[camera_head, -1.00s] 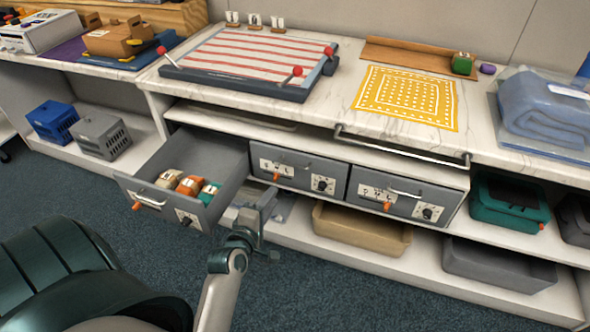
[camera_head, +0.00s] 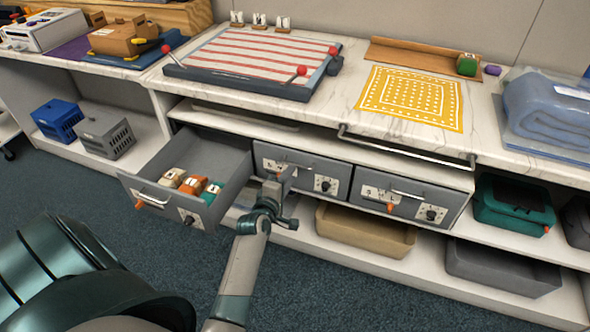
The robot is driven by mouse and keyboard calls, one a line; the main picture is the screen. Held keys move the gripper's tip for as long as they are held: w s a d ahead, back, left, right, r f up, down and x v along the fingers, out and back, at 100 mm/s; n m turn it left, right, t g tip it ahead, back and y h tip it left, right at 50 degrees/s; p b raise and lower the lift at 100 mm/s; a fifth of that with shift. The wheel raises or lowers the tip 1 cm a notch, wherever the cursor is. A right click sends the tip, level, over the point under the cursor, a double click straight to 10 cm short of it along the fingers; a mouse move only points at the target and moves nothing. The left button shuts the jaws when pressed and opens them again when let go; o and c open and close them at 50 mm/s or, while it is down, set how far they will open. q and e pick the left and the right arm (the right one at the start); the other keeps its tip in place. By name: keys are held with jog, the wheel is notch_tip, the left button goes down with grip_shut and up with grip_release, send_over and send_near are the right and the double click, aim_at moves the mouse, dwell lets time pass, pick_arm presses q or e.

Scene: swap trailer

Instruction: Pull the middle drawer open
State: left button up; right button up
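The middle drawer (camera_head: 301,173) has a grey front with a white label, a bar handle, an orange lever and a black dial. It is closed under the counter, between an open left drawer (camera_head: 221,184) and a closed right drawer (camera_head: 405,201). My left gripper (camera_head: 281,180) is raised in front of the middle drawer's left half, close to its handle. It hides part of the front and the orange lever. Whether its fingers are apart or touch the handle is not clear. My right gripper is not in view.
The pulled-out left drawer holds several small blocks (camera_head: 193,184) and juts out left of my gripper. A metal rail (camera_head: 405,152) runs along the counter edge above the drawers. A tan bin (camera_head: 366,231) and a grey bin (camera_head: 500,268) sit on the lower shelf.

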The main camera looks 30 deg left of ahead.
pick_arm(q)
jog(key=x, duration=0.5)
jog(key=shift+w+f, duration=0.1)
jog(key=shift+w, duration=0.15)
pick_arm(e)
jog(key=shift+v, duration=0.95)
pick_arm(q)
grip_shut()
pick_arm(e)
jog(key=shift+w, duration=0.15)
